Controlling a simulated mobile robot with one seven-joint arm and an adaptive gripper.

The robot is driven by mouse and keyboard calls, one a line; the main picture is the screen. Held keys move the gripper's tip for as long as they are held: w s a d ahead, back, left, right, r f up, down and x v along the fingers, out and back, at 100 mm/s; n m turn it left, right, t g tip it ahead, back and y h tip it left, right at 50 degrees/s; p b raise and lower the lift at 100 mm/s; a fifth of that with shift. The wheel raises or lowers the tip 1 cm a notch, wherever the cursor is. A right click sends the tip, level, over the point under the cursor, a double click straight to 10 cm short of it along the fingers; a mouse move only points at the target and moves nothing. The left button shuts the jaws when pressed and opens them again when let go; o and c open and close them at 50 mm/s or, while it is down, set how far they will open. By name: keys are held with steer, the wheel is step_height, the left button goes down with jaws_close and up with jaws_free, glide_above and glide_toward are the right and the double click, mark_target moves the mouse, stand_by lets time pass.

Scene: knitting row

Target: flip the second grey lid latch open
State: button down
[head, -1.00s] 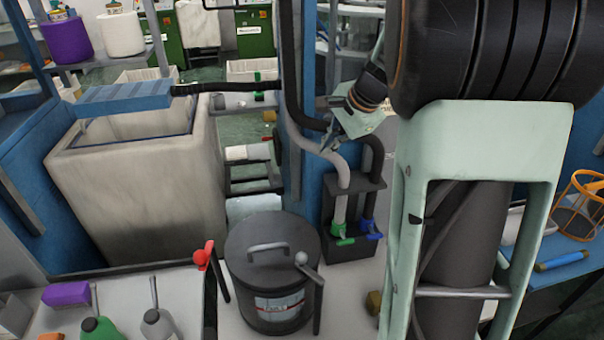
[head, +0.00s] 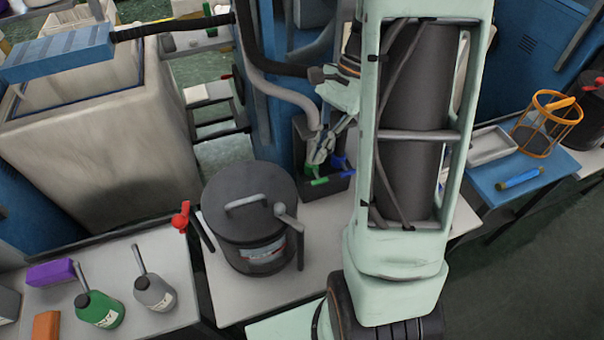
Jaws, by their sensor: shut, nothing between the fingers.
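A dark round pot (head: 248,255) with a flat lid and a bar handle stands on the pale bench. A grey lid latch (head: 285,214) with a round knob lies at the lid's right edge. A red-knobbed lever (head: 181,220) is at the pot's left. I cannot tell whether a second grey latch is hidden. My gripper (head: 318,162) points down over the black box (head: 328,183) behind and right of the pot, apart from the pot. Its fingers look shut and empty, close to the green and blue taps; contact is unclear.
A green bottle (head: 100,308), a grey bottle (head: 154,292) and a purple block (head: 50,272) are at front left. A grey hose (head: 285,90) runs down to the black box. A blue table (head: 495,195) with an orange wire basket (head: 548,122) stands right.

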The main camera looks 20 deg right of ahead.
mark_target(288, 216)
steer(key=s+a+f, duration=0.1)
steer(key=a+f, duration=0.1)
steer(key=a+f+p, duration=0.1)
steer(key=a+f, duration=0.1)
steer(key=f, duration=0.1)
steer(key=s+a+f, duration=0.1)
steer(key=a+f, duration=0.1)
steer(key=shift+s+a+f, duration=0.2)
steer(key=shift+s+f, duration=0.15)
steer(key=shift+s+a, duration=0.25)
steer(key=shift+a, duration=0.3)
